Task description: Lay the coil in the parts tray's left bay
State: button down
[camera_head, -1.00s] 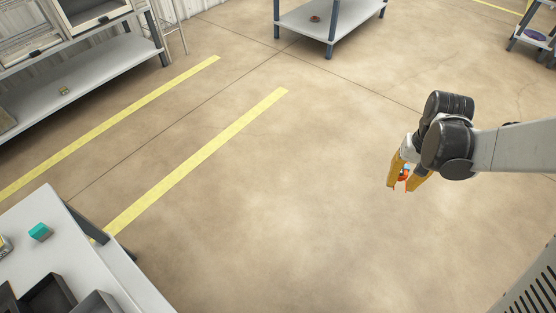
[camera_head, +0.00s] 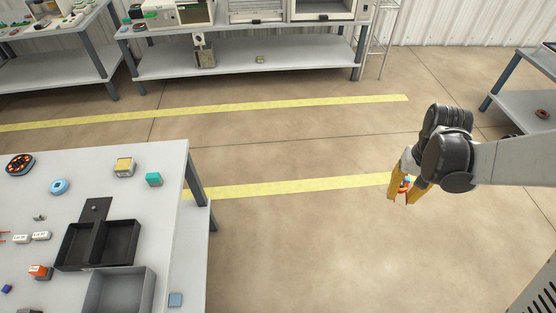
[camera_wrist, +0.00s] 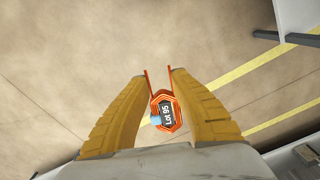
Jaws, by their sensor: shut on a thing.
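My gripper (camera_head: 402,194) is out over the floor at the right of the head view, well away from the table. It is shut on a small orange piece, seemingly the coil (camera_wrist: 166,112), with a dark label reading "Lot 95" and a bit of blue at its side. In the wrist view it sits between the yellow fingers, which partly hide it in the head view. The parts tray (camera_head: 97,268) is black, with two bays side by side, on the grey table at lower left. Its left bay (camera_head: 78,244) looks empty.
A grey bin (camera_head: 149,292) stands just in front of the tray. Open floor lies between gripper and table.

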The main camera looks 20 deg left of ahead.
aim_at(83, 249)
jog(key=i+j+u, duration=0.15)
jog(key=i+u, duration=0.35)
jog(key=i, duration=0.25)
jog(key=i+l+u, duration=0.15)
jog(key=i+u, duration=0.3)
jog(key=i, duration=0.3)
jog(key=i+u, duration=0.25)
jog(key=u, duration=0.2)
jog(key=i+l+u, duration=0.1)
jog(key=u, duration=0.35)
jog(key=i+l+u, duration=0.2)
jog(key=u, duration=0.25)
jog(key=i+l+u, duration=0.25)
jog(key=u, duration=0.25)
jog(key=i+u, duration=0.15)
jog(key=u, duration=0.25)
jog(key=i+l+u, duration=0.1)
jog(key=u, duration=0.3)
jog(key=i+l+u, duration=0.15)
jog(key=u, duration=0.3)
jog(key=i+l+u, duration=0.15)
jog(key=u, duration=0.25)
jog(key=i+l+u, duration=0.1)
jog(key=l+u, duration=0.15)
jog(key=u, duration=0.15)
